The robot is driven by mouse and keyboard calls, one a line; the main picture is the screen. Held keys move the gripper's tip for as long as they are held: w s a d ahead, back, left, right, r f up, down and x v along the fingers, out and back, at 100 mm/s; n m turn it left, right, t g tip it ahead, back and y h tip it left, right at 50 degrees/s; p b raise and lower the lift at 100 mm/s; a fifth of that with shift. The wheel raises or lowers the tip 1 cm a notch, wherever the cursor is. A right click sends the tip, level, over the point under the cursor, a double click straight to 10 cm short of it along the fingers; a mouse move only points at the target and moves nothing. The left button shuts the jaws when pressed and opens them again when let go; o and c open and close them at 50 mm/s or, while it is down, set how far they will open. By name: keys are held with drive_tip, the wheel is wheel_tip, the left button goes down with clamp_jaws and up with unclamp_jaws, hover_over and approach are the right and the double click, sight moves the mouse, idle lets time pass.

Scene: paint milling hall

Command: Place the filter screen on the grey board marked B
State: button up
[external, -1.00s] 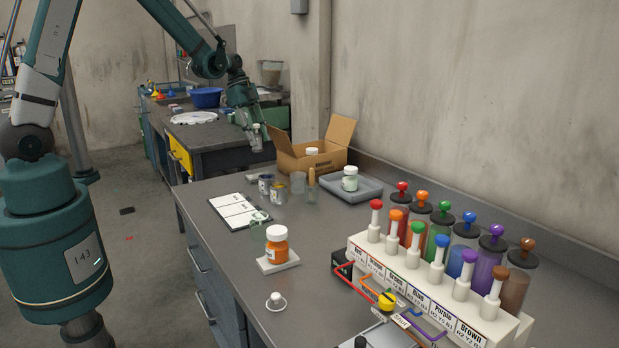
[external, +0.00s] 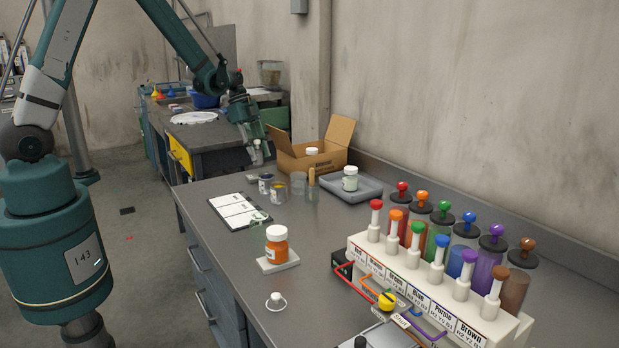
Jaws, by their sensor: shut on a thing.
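My gripper (external: 257,155) is in the external view, pointing down near the far end of the near bench, left of the cardboard box. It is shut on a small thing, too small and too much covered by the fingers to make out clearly. I cannot tell whether that thing is the filter screen. No board with a readable B shows.
The near bench (external: 215,236) holds a clipboard (external: 233,205), small jars (external: 278,190), an open cardboard box (external: 298,164), a grey tray (external: 371,192) with a white jar, an orange bottle (external: 277,244) and a rack of coloured tubes (external: 430,275). The bench's front middle is mostly clear.

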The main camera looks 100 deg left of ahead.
sight(258, 162)
drive_tip(key=shift+f, duration=0.1)
drive_tip(key=shift+f, duration=1.8)
drive_tip(key=shift+f, duration=0.15)
drive_tip(key=o, duration=1)
drive_tip(key=shift+r, duration=0.2)
